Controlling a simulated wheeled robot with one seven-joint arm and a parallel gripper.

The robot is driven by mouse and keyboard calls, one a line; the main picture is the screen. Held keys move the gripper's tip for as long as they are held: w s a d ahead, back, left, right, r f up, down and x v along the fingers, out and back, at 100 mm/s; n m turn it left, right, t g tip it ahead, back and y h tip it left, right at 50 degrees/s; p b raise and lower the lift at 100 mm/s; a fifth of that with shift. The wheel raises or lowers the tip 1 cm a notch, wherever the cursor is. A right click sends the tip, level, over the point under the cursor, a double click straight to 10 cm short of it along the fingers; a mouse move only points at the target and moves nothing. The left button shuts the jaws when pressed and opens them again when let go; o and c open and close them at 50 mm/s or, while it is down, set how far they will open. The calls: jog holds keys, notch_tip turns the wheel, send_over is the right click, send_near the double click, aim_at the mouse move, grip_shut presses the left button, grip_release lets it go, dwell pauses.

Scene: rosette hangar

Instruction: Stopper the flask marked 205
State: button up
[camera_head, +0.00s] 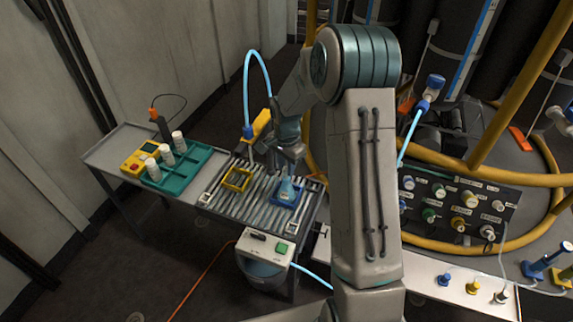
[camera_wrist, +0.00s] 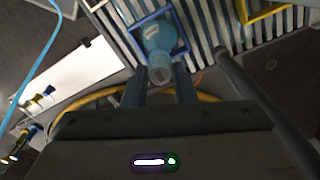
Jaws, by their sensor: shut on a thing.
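A flask (camera_head: 287,190) with blue-green contents stands in a blue square frame (camera_head: 276,199) on the slatted rack. In the wrist view the flask (camera_wrist: 160,38) sits inside the blue frame (camera_wrist: 137,27), just beyond my fingertips. I cannot read its marking. My gripper (camera_head: 288,152) is above the flask, pointing down. In the wrist view my gripper (camera_wrist: 160,82) is shut on a small pale grey stopper (camera_wrist: 160,73) in line with the flask's neck. I cannot tell whether the stopper touches the neck or sits in it.
An empty yellow frame (camera_head: 237,180) is left of the blue one. A teal tray (camera_head: 188,172) holds white bottles beside a yellow meter (camera_head: 140,158). A blue hose (camera_head: 247,95) arches close behind my gripper. A control box (camera_head: 264,246) hangs at the rack's front. A connector panel (camera_head: 458,207) stands right.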

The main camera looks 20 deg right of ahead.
jog(key=shift+f+b, duration=0.4)
jog(key=shift+f, duration=0.1)
dwell(0.5)
jog(key=shift+f, duration=0.25)
jog(key=o, duration=1.4)
jog(key=shift+r, duration=0.15)
jog(key=shift+r+p, duration=1.7)
jog(key=shift+r, duration=1.25)
grip_shut()
